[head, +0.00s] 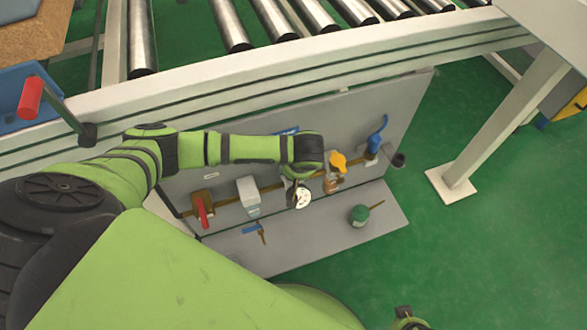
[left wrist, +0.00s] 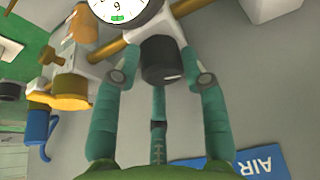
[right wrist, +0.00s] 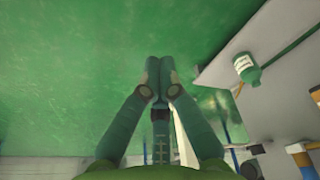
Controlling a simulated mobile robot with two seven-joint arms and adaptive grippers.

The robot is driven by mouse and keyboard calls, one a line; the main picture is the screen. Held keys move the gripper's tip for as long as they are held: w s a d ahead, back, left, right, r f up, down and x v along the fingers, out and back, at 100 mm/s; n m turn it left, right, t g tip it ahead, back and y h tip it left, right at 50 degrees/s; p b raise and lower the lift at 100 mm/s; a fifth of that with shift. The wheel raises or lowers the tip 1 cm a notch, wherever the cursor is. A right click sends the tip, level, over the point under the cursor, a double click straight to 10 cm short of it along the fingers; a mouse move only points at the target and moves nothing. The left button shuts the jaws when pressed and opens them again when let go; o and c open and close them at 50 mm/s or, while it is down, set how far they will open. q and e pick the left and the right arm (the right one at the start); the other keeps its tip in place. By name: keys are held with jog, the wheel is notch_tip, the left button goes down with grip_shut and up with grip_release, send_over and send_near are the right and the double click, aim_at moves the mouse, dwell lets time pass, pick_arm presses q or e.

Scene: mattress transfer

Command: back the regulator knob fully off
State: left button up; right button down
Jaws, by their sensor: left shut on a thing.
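The regulator's black knob (left wrist: 162,64) shows in the left wrist view, just below the round white gauge (left wrist: 125,8). My left gripper (left wrist: 158,58) is shut on the knob, one teal finger on either side of it. In the head view the gauge (head: 299,196) shows below the end of my left arm, which hides the knob and most of the gripper.
On the grey panel (head: 400,105) a brass pipe carries a yellow-handled valve (head: 337,161), a blue-handled valve (head: 377,136), a red-handled valve (head: 203,211) and a pale unit (head: 248,195). A green bottle (head: 359,215) stands on the lower ledge. The roller conveyor's rail (head: 300,72) runs above.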

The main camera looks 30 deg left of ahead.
pick_arm(q)
jog(key=n, duration=0.1)
jog(key=n+g, duration=0.1)
jog(key=n, duration=0.1)
jog(key=n+y, duration=0.1)
jog(key=shift+w+a+n+g, duration=0.25)
jog(key=shift+n+g, duration=0.05)
jog(key=n+g+b, duration=0.1)
jog(key=n, duration=0.2)
jog(key=shift+n, duration=0.4)
jog(key=n+g+b, duration=0.1)
jog(key=n+g, duration=0.1)
jog(key=n, duration=0.2)
jog(key=shift+w, duration=0.15)
jog(key=n+g, duration=0.1)
jog(key=n, duration=0.2)
jog(key=shift+f+n+h+b, duration=0.1)
jog(key=shift+n+h+b, duration=0.2)
jog(key=shift+n, duration=0.1)
jog(key=shift+n+g+h, duration=0.3)
jog(key=shift+n+g, duration=0.1)
jog(key=shift+n, duration=0.7)
pick_arm(e)
notch_tip(320, 180, up, 7)
jog(key=w, duration=0.1)
jog(key=shift+w, duration=0.4)
pick_arm(q)
jog(key=shift+n, duration=0.3)
pick_arm(e)
jog(key=shift+r, duration=0.25)
